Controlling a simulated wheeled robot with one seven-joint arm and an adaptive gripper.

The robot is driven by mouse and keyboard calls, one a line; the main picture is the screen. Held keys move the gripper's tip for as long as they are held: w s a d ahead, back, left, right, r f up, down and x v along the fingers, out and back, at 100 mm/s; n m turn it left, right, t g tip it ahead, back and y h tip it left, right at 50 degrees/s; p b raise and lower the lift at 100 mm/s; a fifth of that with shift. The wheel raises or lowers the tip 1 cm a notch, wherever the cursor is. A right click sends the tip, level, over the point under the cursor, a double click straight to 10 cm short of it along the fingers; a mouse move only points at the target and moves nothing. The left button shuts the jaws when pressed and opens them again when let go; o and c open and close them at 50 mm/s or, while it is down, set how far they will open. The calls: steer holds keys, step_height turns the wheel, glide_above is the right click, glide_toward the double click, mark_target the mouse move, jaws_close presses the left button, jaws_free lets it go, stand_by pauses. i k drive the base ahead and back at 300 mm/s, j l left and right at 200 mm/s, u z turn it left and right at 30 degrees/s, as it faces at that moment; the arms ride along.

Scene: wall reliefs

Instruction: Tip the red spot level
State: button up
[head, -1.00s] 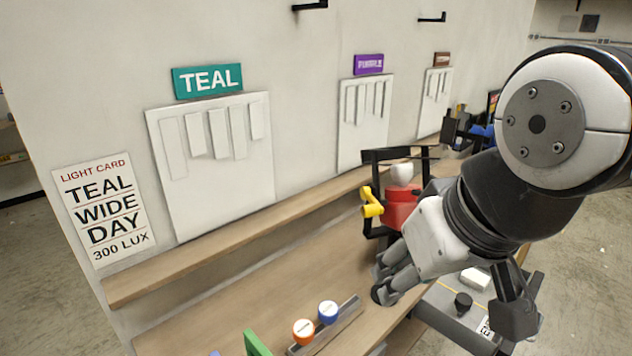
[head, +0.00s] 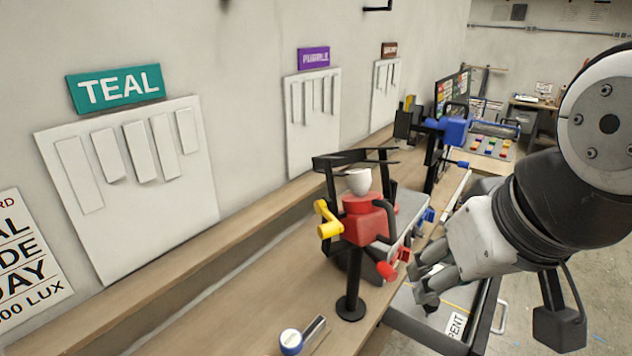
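The red spot (head: 366,222) is a red lamp body in a black yoke on a black stand, in the middle of the head view. A white rounded part (head: 358,182) sits on top of it. A yellow handle (head: 328,219) sticks out on its left, and a red knob (head: 387,270) sits low on its right. My gripper (head: 424,289) is just right of the red knob, pointing down and left, and seems apart from it. I see nothing held in it, but the finger gap is not clear from this angle.
A blue spot (head: 449,130) on a black stand is farther back. A wooden shelf (head: 225,258) runs along the wall below the teal panel (head: 135,190) and purple panel (head: 313,110). An open drawer (head: 497,318) lies below my gripper. A blue-rimmed knob (head: 291,341) is in front.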

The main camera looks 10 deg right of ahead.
mark_target(367, 219)
steer(key=k+l+u, duration=0.1)
steer(key=l+u, duration=0.15)
steer(key=u, duration=0.15)
steer(key=k+l+u, duration=0.15)
steer(key=u, duration=0.3)
steer(key=l, duration=0.1)
